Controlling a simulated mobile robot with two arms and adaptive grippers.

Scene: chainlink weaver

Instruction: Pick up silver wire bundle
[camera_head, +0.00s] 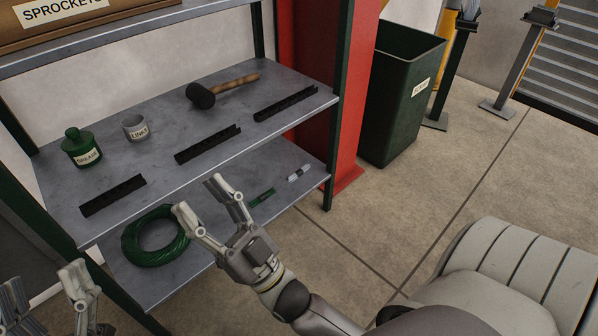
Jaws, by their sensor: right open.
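No silver wire bundle can be made out for certain. A coil of green wire (152,260) lies on the lower shelf at the left. A small pale silver piece (299,173) lies on the lower shelf at the right, too small to identify. My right gripper (200,198) is open and empty, in front of the shelves. In the picture its fingers lie just right of the green coil and cover part of the lower shelf. My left gripper (44,287) is at the bottom left, partly cut off, its fingers apart with nothing seen between them.
The middle shelf (150,155) above holds a green jar (80,148), a grey cup (136,127), a mallet (222,89) and black slotted bars (208,144). A small green piece (262,198) lies on the lower shelf.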

